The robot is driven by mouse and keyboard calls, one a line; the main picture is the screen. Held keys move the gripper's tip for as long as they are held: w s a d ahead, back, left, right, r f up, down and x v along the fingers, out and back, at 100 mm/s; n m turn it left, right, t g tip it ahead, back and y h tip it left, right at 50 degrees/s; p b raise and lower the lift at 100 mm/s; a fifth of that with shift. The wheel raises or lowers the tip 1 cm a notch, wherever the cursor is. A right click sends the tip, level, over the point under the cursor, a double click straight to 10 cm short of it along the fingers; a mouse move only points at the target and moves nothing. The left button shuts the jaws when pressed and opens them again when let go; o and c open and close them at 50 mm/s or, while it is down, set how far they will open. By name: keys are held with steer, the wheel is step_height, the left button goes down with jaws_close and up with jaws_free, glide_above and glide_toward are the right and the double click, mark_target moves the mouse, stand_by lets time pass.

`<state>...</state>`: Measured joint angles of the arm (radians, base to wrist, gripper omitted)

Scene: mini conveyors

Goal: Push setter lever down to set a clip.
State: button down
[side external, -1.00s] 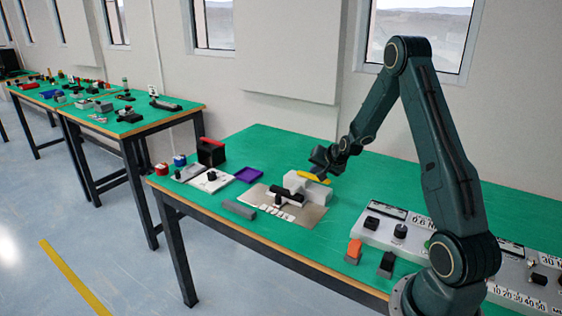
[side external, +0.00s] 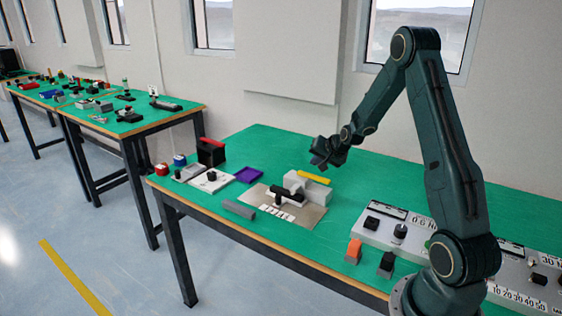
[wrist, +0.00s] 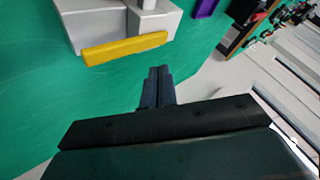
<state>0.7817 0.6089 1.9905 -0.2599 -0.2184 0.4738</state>
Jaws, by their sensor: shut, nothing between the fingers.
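The setter fixture stands on a tan base plate (side external: 312,217) on the green bench. It has a light grey block (side external: 318,193), a black bar-shaped part (side external: 289,194) at its front and a yellow bar (side external: 314,177) along its rear top. I cannot tell for sure which part is the setter lever. The wrist view shows the yellow bar (wrist: 125,48) against the grey block (wrist: 115,22). My gripper (side external: 319,165) is shut and empty, above and behind the yellow bar. Its closed fingertips (wrist: 159,71) appear apart from the bar, over green bench.
A grey cylinder (side external: 239,209) lies left of the plate. A purple tray (side external: 249,175), a white plate device (side external: 211,180) and a black box (side external: 210,153) stand farther left. Grey gauge consoles (side external: 400,232) and an orange-topped block (side external: 354,251) are at right. Bench behind the fixture is clear.

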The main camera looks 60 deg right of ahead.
steer(key=shift+r, duration=1.3)
steer(key=shift+a+r, duration=0.1)
steer(key=shift+a, duration=0.1)
steer(key=s+a+r+n+g+y, duration=0.1)
steer(key=s+a+r+n, duration=0.25)
steer(key=a+r, duration=0.55)
steer(key=s+a+r+n+y, duration=0.1)
steer(key=s+a+r+n, duration=0.3)
steer(key=a, duration=0.9)
steer(key=s+a+r+n+g+y, duration=0.1)
steer(key=s+a+n, duration=0.2)
steer(key=s+a, duration=0.3)
steer(key=s+a+r+n, duration=0.2)
steer(key=s+a, duration=0.4)
steer(key=s, duration=0.6)
steer(key=shift+s+r+n+g+y, duration=0.15)
steer(key=shift+s+n+g+y, duration=0.25)
steer(key=shift+n, duration=0.25)
